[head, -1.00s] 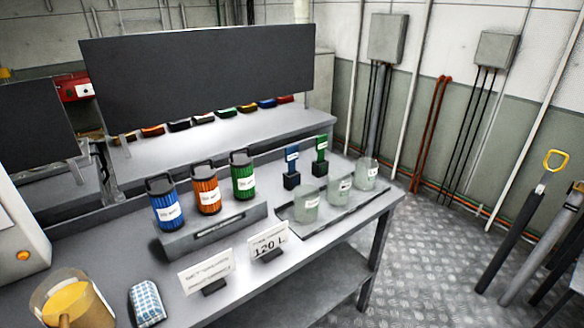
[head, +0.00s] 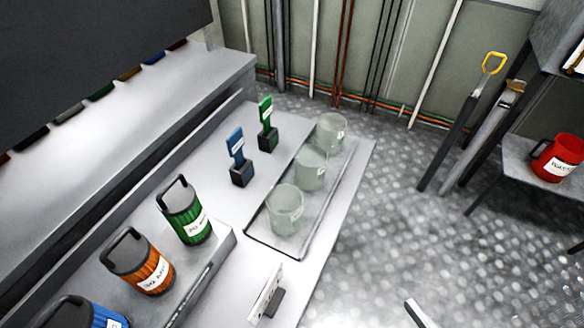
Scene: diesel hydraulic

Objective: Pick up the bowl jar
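Three clear, greenish glass jars with small white labels stand upright in a row on a shallow tray (head: 262,243) at the right end of the bench. The near jar (head: 286,211), the middle jar (head: 311,168) and the far jar (head: 331,133) look much alike. Their labels are too small to read, so I cannot tell which is the bowl jar. I cannot make out my gripper in the head view. No gripper is touching the jars.
Blue (head: 80,314), orange (head: 143,262) and green (head: 187,212) canisters stand left of the tray. A sign (head: 266,298) stands in front. A pale bar (head: 419,313) shows at the bottom edge. Floor right of the bench is open.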

